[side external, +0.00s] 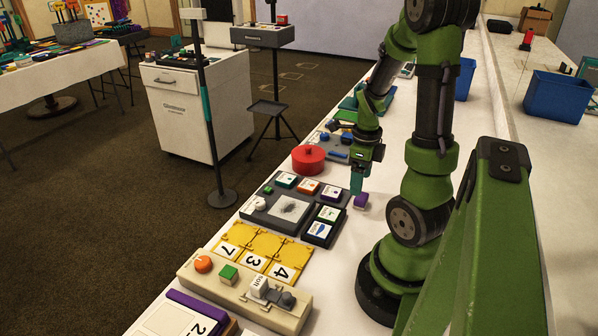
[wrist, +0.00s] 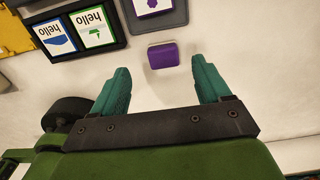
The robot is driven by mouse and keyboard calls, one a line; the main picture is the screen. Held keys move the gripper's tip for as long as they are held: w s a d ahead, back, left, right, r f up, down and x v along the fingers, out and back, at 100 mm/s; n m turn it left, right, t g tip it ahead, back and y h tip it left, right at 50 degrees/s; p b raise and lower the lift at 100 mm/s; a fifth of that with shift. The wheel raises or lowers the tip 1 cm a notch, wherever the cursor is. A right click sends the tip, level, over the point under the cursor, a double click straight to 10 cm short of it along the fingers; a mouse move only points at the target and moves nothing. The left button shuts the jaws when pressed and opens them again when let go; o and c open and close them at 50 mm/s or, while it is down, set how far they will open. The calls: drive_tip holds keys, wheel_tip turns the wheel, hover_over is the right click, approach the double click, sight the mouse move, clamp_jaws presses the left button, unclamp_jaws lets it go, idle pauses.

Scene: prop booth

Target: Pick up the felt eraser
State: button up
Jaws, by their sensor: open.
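A small purple block with a pale edge, which looks like the felt eraser (side external: 361,202), lies on the white table beside the dark card trays. It also shows in the wrist view (wrist: 163,56), just ahead of the space between my fingertips. My gripper (side external: 356,186) points down with its teal fingers close to the block in the side view. In the wrist view my gripper (wrist: 160,68) is open and empty, one finger on each side of the block's line. I cannot tell the exact height of the fingertips above the table.
A dark tray (wrist: 70,52) with two "hello" cards and a grey holder (wrist: 160,22) with a purple card sit close by the block. A red round container (side external: 308,159) stands farther along the table. Bare table lies right of the block in the wrist view.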

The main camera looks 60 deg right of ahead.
sight(362, 196)
drive_tip(key=shift+s+d+f, duration=0.1)
drive_tip(key=shift+s+f, duration=0.1)
drive_tip(key=shift+f, duration=1.35)
drive_tip(key=shift+s+d+f, duration=0.1)
drive_tip(key=shift+s+f, duration=0.1)
drive_tip(key=shift+f, duration=1.35)
drive_tip(key=shift+c, duration=0.2)
drive_tip(key=c, duration=1)
